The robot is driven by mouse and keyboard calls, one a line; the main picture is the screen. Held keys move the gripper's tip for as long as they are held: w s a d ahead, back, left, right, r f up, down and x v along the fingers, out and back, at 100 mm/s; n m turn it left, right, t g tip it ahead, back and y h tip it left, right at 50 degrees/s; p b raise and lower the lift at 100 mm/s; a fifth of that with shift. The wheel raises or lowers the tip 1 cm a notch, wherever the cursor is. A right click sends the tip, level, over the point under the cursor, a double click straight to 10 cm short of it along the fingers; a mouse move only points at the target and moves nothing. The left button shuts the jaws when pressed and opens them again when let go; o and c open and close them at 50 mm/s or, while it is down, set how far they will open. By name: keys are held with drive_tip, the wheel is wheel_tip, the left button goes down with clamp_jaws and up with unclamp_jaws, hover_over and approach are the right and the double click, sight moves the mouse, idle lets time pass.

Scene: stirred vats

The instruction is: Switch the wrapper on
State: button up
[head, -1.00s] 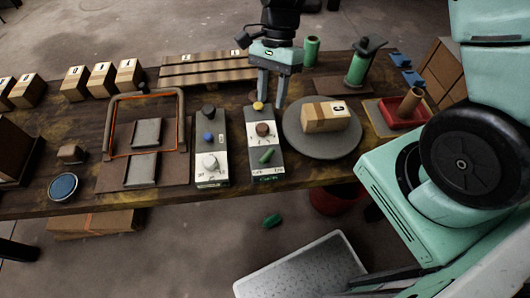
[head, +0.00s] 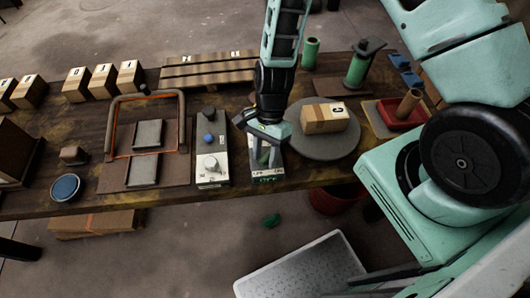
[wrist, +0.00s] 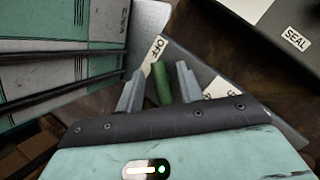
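The grey-white control box (head: 268,175) stands at the front of the table, mostly hidden in the head view by my gripper (head: 262,152). The wrist view shows its green lever (wrist: 161,84) and an "OFF" label (wrist: 157,49) beside it. My gripper (wrist: 158,88) is open, with one finger on each side of the green lever. Gaps seem to show between the lever and both fingers. The round grey turntable (head: 338,155) right of the box carries a carton marked C (head: 325,117).
A second control box (head: 211,172) with a white dial stands just left, next to an orange-edged frame (head: 113,122). A "SEAL" label (wrist: 297,39) shows in the wrist view. Green cylinders (head: 357,70) and a red tray (head: 393,117) stand at right. A green piece (head: 272,220) lies on the floor.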

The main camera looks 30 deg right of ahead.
drive_tip(key=shift+f, duration=0.15)
drive_tip(key=shift+c, duration=0.4)
clamp_jaws()
